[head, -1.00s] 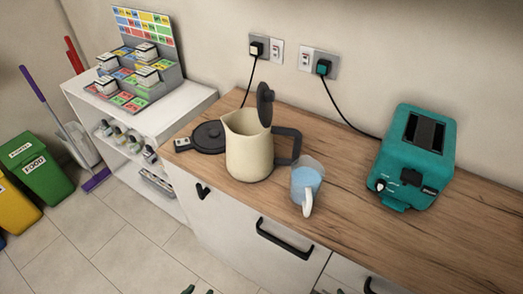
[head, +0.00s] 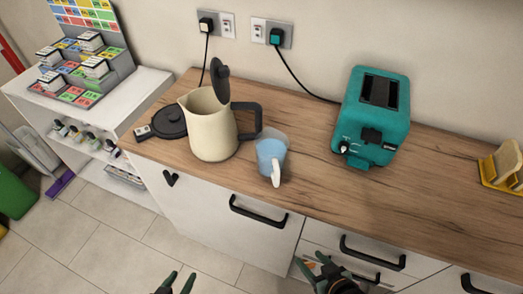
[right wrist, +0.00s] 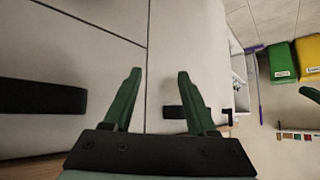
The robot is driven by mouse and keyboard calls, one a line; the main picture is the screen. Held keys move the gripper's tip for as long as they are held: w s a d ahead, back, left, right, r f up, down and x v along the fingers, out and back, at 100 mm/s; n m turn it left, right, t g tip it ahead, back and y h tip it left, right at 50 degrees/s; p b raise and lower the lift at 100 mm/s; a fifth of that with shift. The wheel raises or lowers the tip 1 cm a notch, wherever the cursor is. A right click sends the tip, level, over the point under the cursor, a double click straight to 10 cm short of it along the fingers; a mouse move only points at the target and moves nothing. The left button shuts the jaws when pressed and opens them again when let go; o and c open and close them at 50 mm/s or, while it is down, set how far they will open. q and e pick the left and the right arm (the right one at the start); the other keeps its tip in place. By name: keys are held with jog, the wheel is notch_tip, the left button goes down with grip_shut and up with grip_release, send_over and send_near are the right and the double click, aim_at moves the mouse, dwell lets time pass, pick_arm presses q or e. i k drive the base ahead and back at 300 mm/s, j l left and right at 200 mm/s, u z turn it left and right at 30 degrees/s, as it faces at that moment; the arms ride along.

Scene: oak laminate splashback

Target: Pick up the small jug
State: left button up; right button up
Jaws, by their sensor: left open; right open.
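The small jug (head: 271,158) is clear with blue liquid in it and a white handle that points to the front. It stands upright on the wooden counter (head: 330,195), close to its front edge, just right of the cream kettle (head: 211,128). My left gripper (head: 177,284) is open and empty at the bottom of the head view, below counter height. My right gripper (head: 312,263) is open and empty in front of the drawers, below and right of the jug. In the right wrist view my right gripper (right wrist: 159,75) faces the cabinet fronts, and the jug is not seen there.
The kettle's lid stands open, and its black base (head: 171,122) lies to the left. A teal toaster (head: 375,118) stands at the back right, with a yellow rack (head: 503,168) beyond. Black handles (head: 258,212) stick out from the cabinet fronts. The counter right of the jug is clear.

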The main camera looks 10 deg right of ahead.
aim_at(271, 145)
jog(key=j+z, duration=0.15)
jog(key=z, duration=0.5)
jog(key=j+z, duration=0.7)
jog(key=j, duration=0.15)
jog(key=j+z, duration=0.1)
jog(key=j, duration=0.2)
jog(key=k+j+z, duration=0.1)
jog(key=j, duration=0.2)
jog(key=k+j+z, duration=0.1)
jog(key=j, duration=0.2)
jog(key=k+j, duration=0.1)
jog(key=j, duration=0.2)
jog(key=k+j, duration=0.1)
jog(key=j, duration=0.2)
jog(key=k+j+z, duration=0.1)
jog(key=j, duration=0.25)
jog(key=i+j, duration=0.1)
jog(key=j, duration=0.15)
jog(key=i+j, duration=0.1)
jog(key=j, duration=0.1)
